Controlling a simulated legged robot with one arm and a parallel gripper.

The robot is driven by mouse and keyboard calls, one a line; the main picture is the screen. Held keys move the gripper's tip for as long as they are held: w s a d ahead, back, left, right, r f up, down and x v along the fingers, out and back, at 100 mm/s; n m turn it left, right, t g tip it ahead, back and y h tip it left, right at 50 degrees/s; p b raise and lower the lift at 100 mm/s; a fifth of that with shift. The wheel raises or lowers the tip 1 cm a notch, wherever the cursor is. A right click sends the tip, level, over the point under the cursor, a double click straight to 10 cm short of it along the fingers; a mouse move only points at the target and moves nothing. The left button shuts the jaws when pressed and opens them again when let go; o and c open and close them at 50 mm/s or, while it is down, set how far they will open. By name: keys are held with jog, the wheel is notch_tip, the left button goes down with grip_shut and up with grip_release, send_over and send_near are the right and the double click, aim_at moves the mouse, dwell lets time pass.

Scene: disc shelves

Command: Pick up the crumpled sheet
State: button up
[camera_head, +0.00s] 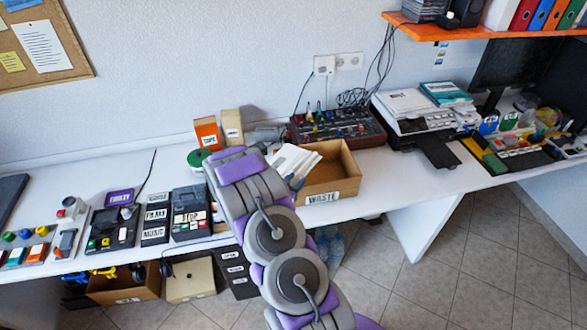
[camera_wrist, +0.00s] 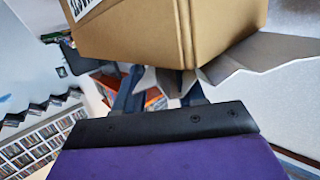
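In the head view, a white folded sheet (camera_head: 290,163), likely the crumpled sheet, shows at the left side of the cardboard box labelled WASTE (camera_head: 340,182), beside the end of my arm. In the wrist view, the pale creased sheet (camera_wrist: 245,68) spreads to the right, close against the box (camera_wrist: 225,30). My gripper (camera_wrist: 160,88) has two dark fingers standing apart, with a gap between them. Part of the sheet reaches across the upper part of this gap. The box hides the fingertips, and contact with the sheet is unclear.
The white desk (camera_head: 385,190) holds an orange TAPE box (camera_head: 207,133), a mixer (camera_head: 335,128) behind the waste box and a printer (camera_head: 415,110) to the right. Button panels (camera_head: 190,213) stand left of my arm. An orange shelf (camera_head: 470,32) hangs at upper right.

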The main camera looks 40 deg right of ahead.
aim_at(298, 173)
jog(key=shift+w+a+r, duration=0.15)
jog(key=shift+a+r, duration=0.05)
jog(key=shift+a, duration=0.35)
jog(key=shift+w+a+r, duration=0.15)
jog(key=shift+a, duration=0.35)
jog(key=shift+w+d+r+b, duration=0.1)
jog(key=shift+d+b, duration=0.05)
jog(key=shift+b, duration=0.15)
jog(key=b+x, duration=0.1)
jog(key=x, duration=0.6)
jog(key=shift+d, duration=0.2)
jog(key=shift+a+r, duration=0.2)
jog(key=shift+a, duration=0.35)
jog(key=shift+a+r, duration=0.2)
jog(key=shift+a, duration=0.4)
jog(key=shift+c, duration=0.3)
jog(key=shift+a+r, duration=0.1)
jog(key=shift+a, duration=0.1)
jog(key=shift+c, duration=1.4)
jog(key=shift+s+x, duration=0.25)
jog(key=shift+x, duration=0.85)
grip_shut()
jog(key=shift+s+a, duration=0.1)
